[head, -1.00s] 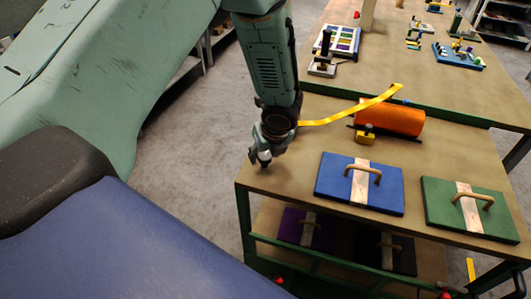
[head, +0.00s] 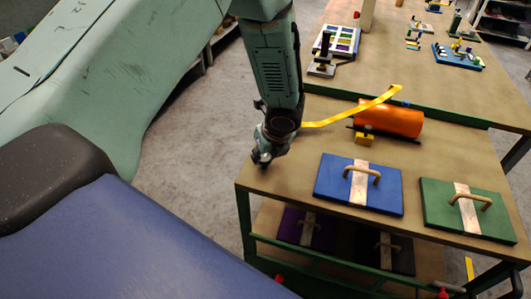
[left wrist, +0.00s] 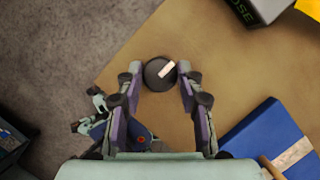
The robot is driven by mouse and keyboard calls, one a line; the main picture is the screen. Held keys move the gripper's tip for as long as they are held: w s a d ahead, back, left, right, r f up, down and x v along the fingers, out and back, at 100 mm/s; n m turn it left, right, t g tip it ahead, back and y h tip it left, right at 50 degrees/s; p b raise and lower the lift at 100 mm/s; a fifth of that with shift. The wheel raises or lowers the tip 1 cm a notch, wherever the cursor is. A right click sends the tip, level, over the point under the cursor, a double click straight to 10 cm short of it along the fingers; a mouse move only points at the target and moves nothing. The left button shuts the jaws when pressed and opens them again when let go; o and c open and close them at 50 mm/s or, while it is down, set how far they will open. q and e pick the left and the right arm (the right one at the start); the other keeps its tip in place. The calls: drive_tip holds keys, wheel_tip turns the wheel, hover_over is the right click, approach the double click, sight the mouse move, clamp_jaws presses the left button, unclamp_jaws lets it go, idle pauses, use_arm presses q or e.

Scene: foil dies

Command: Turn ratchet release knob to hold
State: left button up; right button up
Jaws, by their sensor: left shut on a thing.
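The ratchet release knob (left wrist: 152,80) is a round dark disc with a pale pointer mark, seen from above in the left wrist view. The mark points up and to the right there. My left gripper (left wrist: 160,74) is shut on the knob, one finger on each side of it. In the head view my left gripper (head: 262,160) points down at the table's near left corner and hides the knob. My right gripper does not show.
An orange roller (head: 390,120) with a yellow strap (head: 350,112) lies behind the gripper. A blue board (head: 335,190) and a green board (head: 438,210), both with handles, lie to the right. A dark box with partly readable lettering (left wrist: 262,10) stands at the wrist view's upper right.

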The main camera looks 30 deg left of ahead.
use_arm(q)
drive_tip(key=o, duration=1.2)
drive_tip(key=shift+c, duration=0.2)
drive_tip(key=v, duration=1.2)
